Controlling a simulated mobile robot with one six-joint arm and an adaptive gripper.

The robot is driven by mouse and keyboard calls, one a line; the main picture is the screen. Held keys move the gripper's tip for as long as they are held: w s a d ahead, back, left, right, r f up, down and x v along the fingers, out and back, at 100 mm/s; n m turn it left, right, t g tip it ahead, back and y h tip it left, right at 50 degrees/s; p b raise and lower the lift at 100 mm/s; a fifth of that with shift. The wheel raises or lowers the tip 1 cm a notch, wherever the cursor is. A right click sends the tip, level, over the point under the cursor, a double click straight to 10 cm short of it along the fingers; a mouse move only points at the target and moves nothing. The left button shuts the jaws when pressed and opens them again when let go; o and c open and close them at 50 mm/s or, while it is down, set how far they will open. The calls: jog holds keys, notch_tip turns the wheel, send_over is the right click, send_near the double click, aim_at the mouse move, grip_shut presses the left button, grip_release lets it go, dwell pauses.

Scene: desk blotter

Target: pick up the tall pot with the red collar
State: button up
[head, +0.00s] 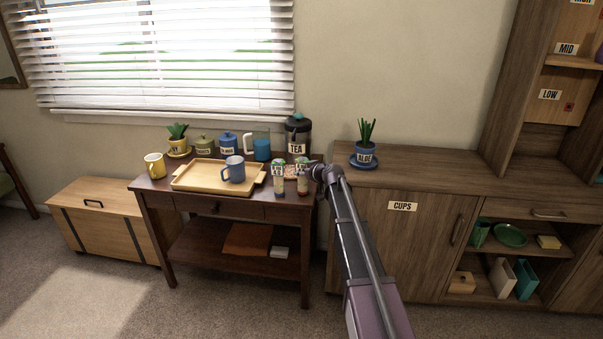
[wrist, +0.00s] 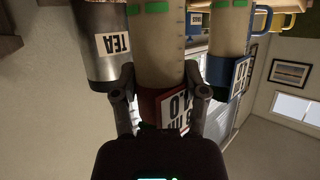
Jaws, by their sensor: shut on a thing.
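The tall pot with the red collar (head: 302,183) is near the right end of the dark side table in the head view. In the wrist view this pale pot (wrist: 160,50) appears upside down, with its red collar and white label between the fingers. My gripper (wrist: 158,85) is shut on it around the collar, one finger on each side. In the head view my gripper (head: 318,172) reaches it from the right. A similar tall pot with a blue collar (head: 278,182) stands close on its left; it also shows in the wrist view (wrist: 228,35). I cannot tell whether the held pot touches the table.
The TEA canister (head: 298,135) stands close behind the held pot. A wooden tray (head: 195,182) with a blue mug (head: 234,169) lies to the left. More mugs and canisters line the back. A cabinet (head: 400,177) with a potted aloe (head: 364,150) stands right.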

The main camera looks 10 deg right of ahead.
aim_at(302, 163)
jog(key=shift+r+p, duration=0.6)
jog(key=shift+r, duration=0.25)
jog(key=shift+r+p, duration=0.85)
jog(key=s+d, duration=0.9)
jog(key=s, duration=0.4)
jog(key=shift+s+r+p, duration=0.2)
jog(key=shift+r+p, duration=0.2)
jog(key=shift+p, duration=0.05)
jog(key=shift+s+a, duration=0.1)
